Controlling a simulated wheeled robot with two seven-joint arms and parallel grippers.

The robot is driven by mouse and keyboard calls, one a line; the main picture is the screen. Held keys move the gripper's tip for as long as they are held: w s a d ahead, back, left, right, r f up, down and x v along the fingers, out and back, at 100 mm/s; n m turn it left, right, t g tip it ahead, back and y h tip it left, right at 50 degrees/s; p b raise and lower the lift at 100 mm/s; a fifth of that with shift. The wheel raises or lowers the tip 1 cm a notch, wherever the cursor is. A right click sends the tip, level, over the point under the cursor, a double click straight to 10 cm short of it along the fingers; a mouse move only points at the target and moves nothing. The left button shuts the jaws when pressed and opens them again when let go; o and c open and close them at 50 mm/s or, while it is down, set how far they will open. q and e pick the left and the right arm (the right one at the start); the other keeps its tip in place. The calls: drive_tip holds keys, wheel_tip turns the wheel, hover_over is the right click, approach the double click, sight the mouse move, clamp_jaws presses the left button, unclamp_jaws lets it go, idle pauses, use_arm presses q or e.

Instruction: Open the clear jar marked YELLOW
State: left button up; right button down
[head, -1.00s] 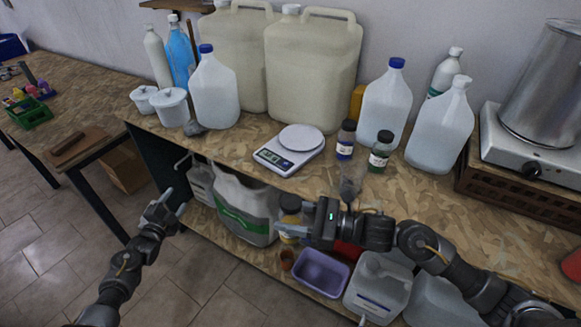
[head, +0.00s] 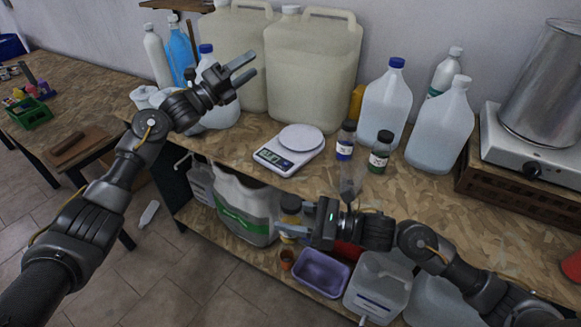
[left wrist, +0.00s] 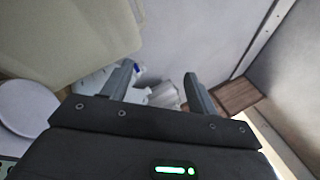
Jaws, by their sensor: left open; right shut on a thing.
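My left gripper (head: 249,66) is open and empty, raised in front of the big cream canisters, far above the jar. Its two spread fingers also show in the left wrist view (left wrist: 158,88), with nothing between them.
On the bench stand a scale (head: 289,150), a blue jar (head: 346,140), a green jar (head: 380,152) and a faint clear vessel (head: 351,180). A purple tub (head: 320,271) and large jugs crowd the lower shelf. A white bottle (head: 149,213) lies on the floor.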

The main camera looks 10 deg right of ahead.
use_arm(q)
drive_tip(key=s+d+r+m+g+h, duration=0.1)
drive_tip(key=s+d+r+m+g, duration=0.6)
drive_tip(key=d+r, duration=0.25)
drive_tip(key=s+d+r+m+g+y, duration=0.25)
drive_tip(key=s+d+m, duration=0.35)
drive_tip(key=s+m, duration=0.3)
drive_tip(key=s+d+r+m+g+y, duration=0.2)
drive_tip(key=s+d+r+m+y, duration=0.3)
drive_tip(key=s, duration=0.6)
drive_tip(key=m+t+y, duration=0.2)
drive_tip(key=m+y, duration=1)
hover_over(291, 201)
drive_tip(key=shift+g, duration=0.25)
drive_tip(key=f, duration=1.6)
drive_tip(key=d+f, duration=0.1)
drive_tip(key=f, duration=0.7)
drive_tip(key=shift+f, duration=0.3)
drive_tip(key=shift+a+f+y, duration=0.35)
drive_tip(key=shift+a, duration=0.15)
drive_tip(key=shift+f, duration=4)
